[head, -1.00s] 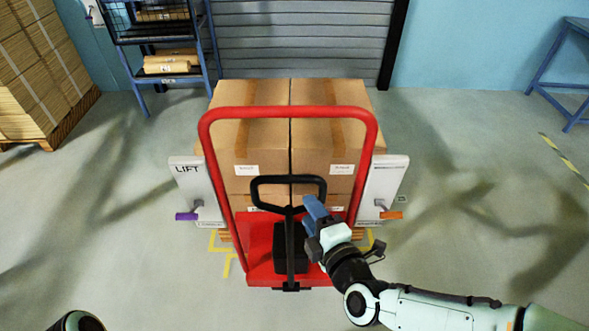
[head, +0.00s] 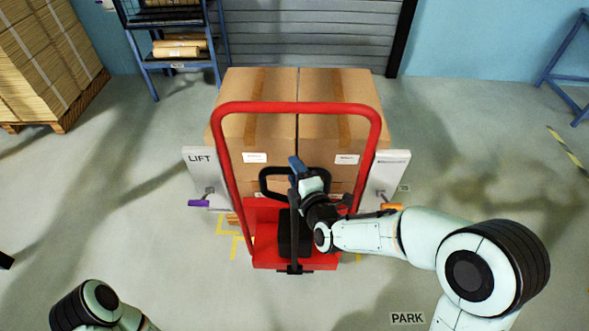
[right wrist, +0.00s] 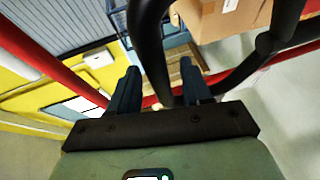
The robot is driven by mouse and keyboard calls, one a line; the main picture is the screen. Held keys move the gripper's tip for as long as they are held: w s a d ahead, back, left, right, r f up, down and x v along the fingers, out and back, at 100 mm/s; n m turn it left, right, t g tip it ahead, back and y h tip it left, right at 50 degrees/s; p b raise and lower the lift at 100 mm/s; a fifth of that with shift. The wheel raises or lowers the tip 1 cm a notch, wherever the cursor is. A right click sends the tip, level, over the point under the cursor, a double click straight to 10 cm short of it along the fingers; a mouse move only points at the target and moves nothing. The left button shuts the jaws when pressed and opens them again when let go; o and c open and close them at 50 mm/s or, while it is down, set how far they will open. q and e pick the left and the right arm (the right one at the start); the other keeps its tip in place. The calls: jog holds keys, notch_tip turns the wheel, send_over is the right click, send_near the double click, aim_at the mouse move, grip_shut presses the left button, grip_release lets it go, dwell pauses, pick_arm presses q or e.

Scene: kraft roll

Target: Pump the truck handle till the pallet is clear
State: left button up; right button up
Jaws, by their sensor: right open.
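The red pallet truck (head: 268,218) stands mid-view with its black loop handle (head: 270,181) upright in front of the boxes. Cardboard boxes (head: 258,125) are stacked behind its red frame; only a sliver of the wooden pallet (head: 232,218) shows, so its height off the floor cannot be told. My right gripper (head: 296,166) is at the handle's loop, hiding part of it. In the right wrist view, its two fingers (right wrist: 158,88) are apart, with the black handle bar (right wrist: 150,45) passing between them, not clamped. My left gripper is out of view.
A white LIFT panel (head: 200,158) with a purple-ended lever (head: 199,203) is left of the truck. Another panel (head: 391,162) with an orange-ended lever (head: 391,207) is right. A loaded pallet (head: 45,60) and a blue rack (head: 160,62) stand behind left.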

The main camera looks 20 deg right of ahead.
jog(key=shift+w+f, duration=0.1)
jog(key=shift+w, duration=0.45)
grip_shut()
jog(key=shift+s+a, duration=0.1)
